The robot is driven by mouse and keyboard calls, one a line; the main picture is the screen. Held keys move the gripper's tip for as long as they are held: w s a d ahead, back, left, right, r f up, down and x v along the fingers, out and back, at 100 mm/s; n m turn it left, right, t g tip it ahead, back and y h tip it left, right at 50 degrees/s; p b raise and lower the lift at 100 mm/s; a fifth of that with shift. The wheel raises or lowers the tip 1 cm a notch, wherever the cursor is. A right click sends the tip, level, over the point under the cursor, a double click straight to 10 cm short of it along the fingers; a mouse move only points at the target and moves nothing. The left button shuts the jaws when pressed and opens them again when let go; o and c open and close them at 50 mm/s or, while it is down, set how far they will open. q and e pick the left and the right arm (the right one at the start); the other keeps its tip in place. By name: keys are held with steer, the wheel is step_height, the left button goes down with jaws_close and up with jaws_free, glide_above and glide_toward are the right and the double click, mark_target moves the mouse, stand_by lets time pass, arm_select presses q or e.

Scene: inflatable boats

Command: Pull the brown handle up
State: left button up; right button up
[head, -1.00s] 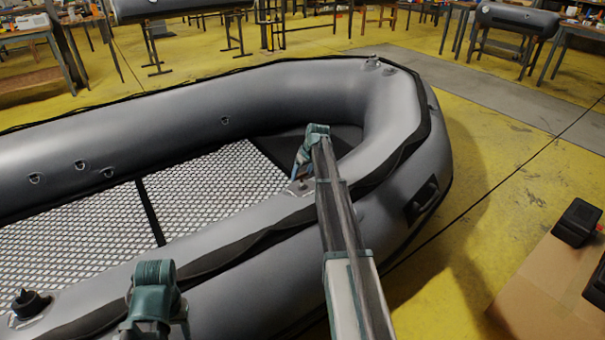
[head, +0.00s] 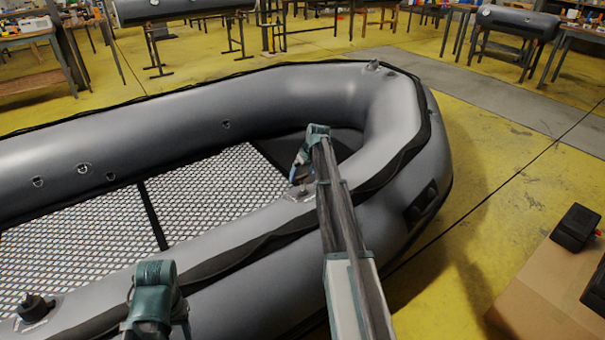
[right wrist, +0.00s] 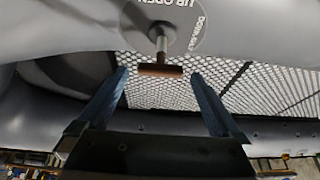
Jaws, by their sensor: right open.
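The brown handle (right wrist: 160,70) is a short bar on a metal stem, in the middle of the right wrist view. The stem comes out of a round grey disc (right wrist: 195,22) with "UP OPEN" and other lettering, upside down there. My right gripper (right wrist: 160,76) is open, with one blue finger on each side of the handle and a visible gap to both. In the head view my right gripper (head: 298,170) points down at the grey plate on the boat's near tube, and largely hides the handle. My left gripper does not show; only part of that arm does.
The grey inflatable boat (head: 145,135) with a mesh floor (head: 225,185) fills the middle. Another valve with a black knob (head: 35,305) is at lower left. A cardboard box (head: 550,290) with a black case (head: 576,227) stands at right.

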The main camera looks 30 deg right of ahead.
steer(key=p+v, duration=1.2)
steer(key=v, duration=0.1)
steer(key=shift+r, duration=0.35)
